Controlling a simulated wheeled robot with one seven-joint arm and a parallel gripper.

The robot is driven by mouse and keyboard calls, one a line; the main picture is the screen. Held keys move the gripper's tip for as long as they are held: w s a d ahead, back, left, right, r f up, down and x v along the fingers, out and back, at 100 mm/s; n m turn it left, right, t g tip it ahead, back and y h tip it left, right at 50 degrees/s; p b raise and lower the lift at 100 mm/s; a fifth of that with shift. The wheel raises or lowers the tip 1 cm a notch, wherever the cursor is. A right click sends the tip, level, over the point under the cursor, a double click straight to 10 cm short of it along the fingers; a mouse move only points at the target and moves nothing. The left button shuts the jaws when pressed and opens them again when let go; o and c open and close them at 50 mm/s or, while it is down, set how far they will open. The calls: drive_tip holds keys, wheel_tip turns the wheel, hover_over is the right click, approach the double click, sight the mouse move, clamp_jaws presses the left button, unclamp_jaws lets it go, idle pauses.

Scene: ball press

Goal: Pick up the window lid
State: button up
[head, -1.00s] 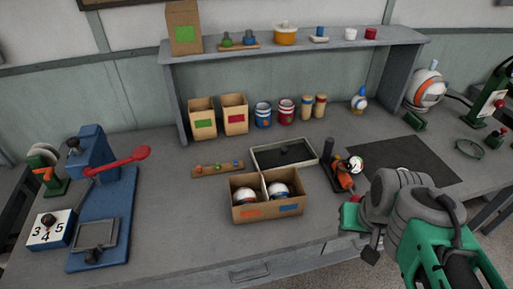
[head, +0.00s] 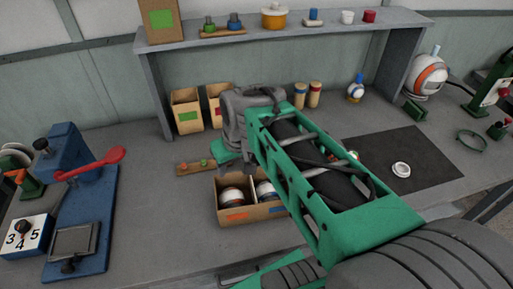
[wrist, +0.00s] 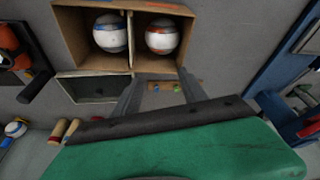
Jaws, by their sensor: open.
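A flat rectangular panel with a pale frame, grey middle and small dark knob looks like the window lid (wrist: 72,89). It lies on the bench beside the cardboard box (head: 249,213), which holds two striped balls. The box also shows in the wrist view (wrist: 63,22). In the head view my arm hides the panel. My gripper (wrist: 160,88) is open and empty, pointing down above the bench. In the wrist view its left finger overlaps the panel's right end, with no clear contact. The head view shows the gripper (head: 232,165) just behind the box.
A small peg rack (head: 192,168) lies left of the gripper; it also shows between the fingers in the wrist view (wrist: 168,86). Open cartons (head: 187,109) stand behind. The blue press (head: 75,215) is at left. A white ring (head: 401,170) lies on the dark mat (head: 425,150).

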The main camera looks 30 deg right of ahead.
drive_tip(key=w+d+f+b, duration=0.15)
drive_tip(key=w+d, duration=0.25)
drive_tip(key=d, duration=0.4)
drive_tip(key=w+d+f+b, duration=0.1)
drive_tip(key=w+d+f, duration=0.2)
drive_tip(key=d, duration=0.4)
drive_tip(key=w+d+f+b, duration=0.1)
drive_tip(key=w+d+f, duration=0.25)
drive_tip(key=d, duration=0.45)
drive_tip(key=shift+t, duration=0.4)
drive_tip(key=x, duration=0.3)
drive_tip(key=p+x, duration=0.1)
drive_tip(key=x, duration=0.1)
drive_tip(key=shift+w+a+f, duration=0.15)
drive_tip(key=shift+a+f, duration=0.1)
drive_tip(key=shift+a, duration=0.1)
drive_tip(key=shift+w+f, duration=0.2)
drive_tip(key=shift+f, duration=0.2)
drive_tip(key=shift+c, duration=0.3)
clamp_jaws()
